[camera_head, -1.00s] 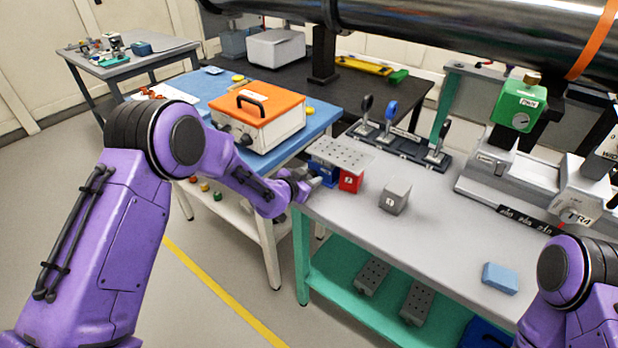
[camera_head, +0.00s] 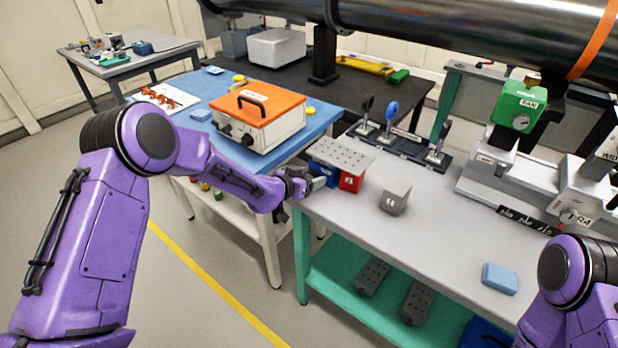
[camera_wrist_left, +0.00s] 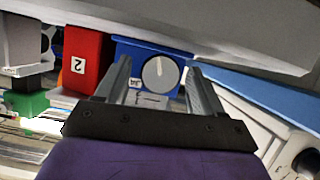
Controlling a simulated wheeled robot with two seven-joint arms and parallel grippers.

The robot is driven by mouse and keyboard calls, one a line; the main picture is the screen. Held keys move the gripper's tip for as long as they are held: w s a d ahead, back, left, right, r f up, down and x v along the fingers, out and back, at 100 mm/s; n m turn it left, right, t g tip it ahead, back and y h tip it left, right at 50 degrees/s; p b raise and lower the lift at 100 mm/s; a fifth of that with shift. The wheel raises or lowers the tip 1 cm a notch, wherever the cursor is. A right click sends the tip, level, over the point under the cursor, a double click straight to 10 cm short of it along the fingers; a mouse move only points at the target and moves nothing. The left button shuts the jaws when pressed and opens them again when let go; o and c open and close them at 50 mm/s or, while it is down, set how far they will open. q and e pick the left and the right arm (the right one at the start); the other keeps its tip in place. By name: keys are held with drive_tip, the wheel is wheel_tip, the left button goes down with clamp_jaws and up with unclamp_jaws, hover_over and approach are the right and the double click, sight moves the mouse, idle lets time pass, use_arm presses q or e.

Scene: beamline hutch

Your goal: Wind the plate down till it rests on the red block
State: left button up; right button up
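The grey perforated plate (camera_head: 340,154) sits on top of a blue jack (camera_head: 325,172) at the near left corner of the bench. The red block (camera_head: 350,181) stands under the plate, right of the jack. In the left wrist view the red block (camera_wrist_left: 84,58) shows a "2", and a grey round knob (camera_wrist_left: 160,75) faces me on the blue housing.
A grey block (camera_head: 395,198) stands right of the red block. A light blue block (camera_head: 499,278) lies near the bench's front edge. The blue table (camera_head: 315,122) with an orange-topped box (camera_head: 257,118) is close behind my left forearm. The bench between the blocks is clear.

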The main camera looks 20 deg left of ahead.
use_arm(q)
drive_tip(key=shift+s, duration=0.1)
drive_tip(key=b+v, duration=0.1)
drive_tip(key=v, duration=0.9)
drive_tip(key=shift+r, duration=0.15)
drive_tip(key=shift+s+a, duration=0.1)
drive_tip(key=shift+s, duration=0.05)
